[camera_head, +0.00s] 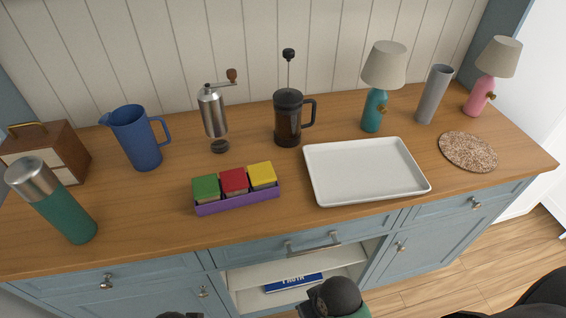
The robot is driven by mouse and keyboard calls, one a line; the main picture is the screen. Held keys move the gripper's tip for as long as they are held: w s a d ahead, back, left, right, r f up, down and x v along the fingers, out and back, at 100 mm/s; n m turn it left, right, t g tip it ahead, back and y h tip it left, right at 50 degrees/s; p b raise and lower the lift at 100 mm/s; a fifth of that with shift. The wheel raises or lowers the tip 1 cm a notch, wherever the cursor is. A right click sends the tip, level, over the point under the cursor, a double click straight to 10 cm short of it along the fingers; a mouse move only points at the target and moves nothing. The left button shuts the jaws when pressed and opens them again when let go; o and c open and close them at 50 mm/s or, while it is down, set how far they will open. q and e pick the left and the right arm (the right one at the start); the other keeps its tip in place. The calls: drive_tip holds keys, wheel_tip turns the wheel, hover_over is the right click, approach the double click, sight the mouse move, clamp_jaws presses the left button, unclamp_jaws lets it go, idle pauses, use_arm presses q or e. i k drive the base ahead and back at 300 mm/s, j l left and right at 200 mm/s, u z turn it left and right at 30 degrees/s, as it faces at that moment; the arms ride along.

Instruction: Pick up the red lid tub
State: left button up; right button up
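The red lid tub (234,181) is a small square tub with a red top. It stands between a green lid tub (206,188) and a yellow lid tub (262,175), in a low purple holder (240,202) near the front of the wooden counter. The holder's front wall hides the lower part of the tubs. Dark rounded parts, seemingly mine, show at the bottom edge, below the counter and apart from the tubs. I see no fingertips of either gripper.
A white tray (366,199) lies right of the holder. Behind stand a coffee grinder (213,112), a French press (288,120) and a blue pitcher (137,138). A green flask (66,212) stands at left. The counter in front of the holder is bare.

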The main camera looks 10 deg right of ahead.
sight(235, 183)
drive_tip(key=l, duration=0.65)
drive_tip(key=k+l, duration=0.15)
drive_tip(key=l, duration=0.5)
drive_tip(key=l+u, duration=0.1)
drive_tip(key=l, duration=0.6)
drive_tip(key=k+l, duration=0.15)
drive_tip(key=l, duration=0.5)
drive_tip(key=k+l, duration=0.1)
drive_tip(key=l, duration=0.55)
drive_tip(key=k+l, duration=0.1)
drive_tip(key=l, duration=0.55)
drive_tip(key=u, duration=0.05)
